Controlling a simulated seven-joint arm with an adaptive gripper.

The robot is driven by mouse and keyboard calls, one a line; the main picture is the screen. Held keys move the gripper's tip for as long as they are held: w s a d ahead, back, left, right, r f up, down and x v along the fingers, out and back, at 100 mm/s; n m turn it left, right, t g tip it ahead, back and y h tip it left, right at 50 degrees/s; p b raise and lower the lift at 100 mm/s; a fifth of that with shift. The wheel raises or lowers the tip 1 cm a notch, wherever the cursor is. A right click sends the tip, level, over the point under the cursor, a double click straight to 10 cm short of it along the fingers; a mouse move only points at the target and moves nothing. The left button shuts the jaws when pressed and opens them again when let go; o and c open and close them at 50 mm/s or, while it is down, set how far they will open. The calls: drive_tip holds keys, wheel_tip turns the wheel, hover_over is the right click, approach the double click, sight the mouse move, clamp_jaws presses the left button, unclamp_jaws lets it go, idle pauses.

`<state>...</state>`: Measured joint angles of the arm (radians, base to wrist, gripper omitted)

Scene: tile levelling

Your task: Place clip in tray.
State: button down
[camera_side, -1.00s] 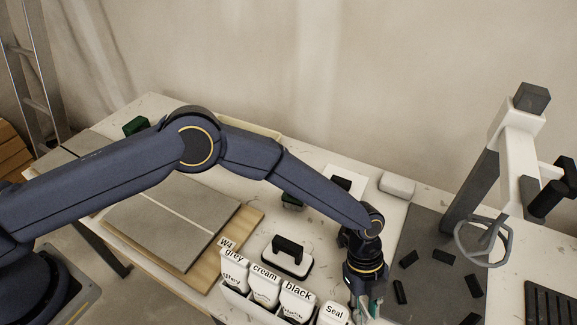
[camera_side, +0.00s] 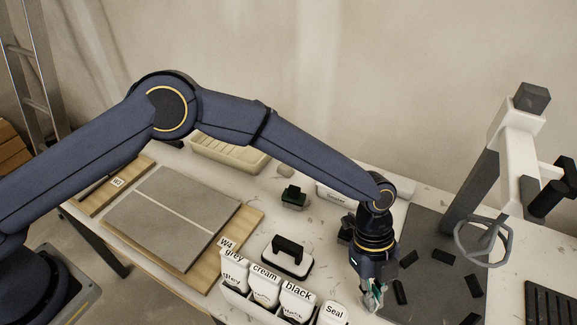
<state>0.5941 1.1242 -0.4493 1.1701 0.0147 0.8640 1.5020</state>
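Several small black pieces lie scattered on the dark grey mat at the right; one (camera_side: 400,292) is just right of my gripper and another (camera_side: 408,258) is above it. Whether any of these is the clip, I cannot tell. My gripper (camera_side: 373,300) points down over the left edge of the dark mat (camera_side: 425,225). Pale and teal parts show at its fingertips; the view is too small to tell whether they are the fingers or something held. A cream tray (camera_side: 262,163) with raised walls stands at the back of the table, partly behind my arm.
Grey tiles (camera_side: 165,225) lie on a wooden board at the left. A rack with grey, cream and black packs (camera_side: 264,285) and a Seal container (camera_side: 333,313) stands left of my gripper. A black-handled float (camera_side: 288,255) lies behind it. A white stand (camera_side: 515,160) rises at the right.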

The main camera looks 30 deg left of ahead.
wheel_tip(320, 180, up, 2)
drive_tip(key=shift+r, duration=0.2)
drive_tip(key=n, duration=0.1)
drive_tip(key=n+t, duration=0.1)
drive_tip(key=n, duration=0.1)
drive_tip(key=shift+d+f+h, duration=0.1)
drive_tip(key=shift+f+h, duration=0.2)
drive_tip(key=w+a+n+t, duration=0.3)
drive_tip(key=w+a+n, duration=0.4)
drive_tip(key=a, duration=0.4)
drive_tip(key=w+a+n+t, duration=0.2)
drive_tip(key=w+a+n, duration=0.5)
drive_tip(key=a, duration=0.5)
drive_tip(key=a+r+n+t+y, duration=0.1)
drive_tip(key=a+r+n+y, duration=0.3)
drive_tip(key=a, duration=1.1)
drive_tip(key=a+r+n+t, duration=0.15)
drive_tip(key=a+n, duration=0.35)
drive_tip(key=a, duration=1)
drive_tip(key=g, duration=0.1)
hover_over(229, 149)
drive_tip(key=f, duration=0.8)
drive_tip(key=shift+s+d+f, duration=0.1)
drive_tip(key=shift+s+f, duration=0.15)
drive_tip(key=shift+s, duration=0.15)
drive_tip(key=shift+w+f, duration=0.3)
drive_tip(key=shift+f, duration=0.1)
wheel_tip(229, 149, down, 3)
drive_tip(key=shift+w+f, duration=0.1)
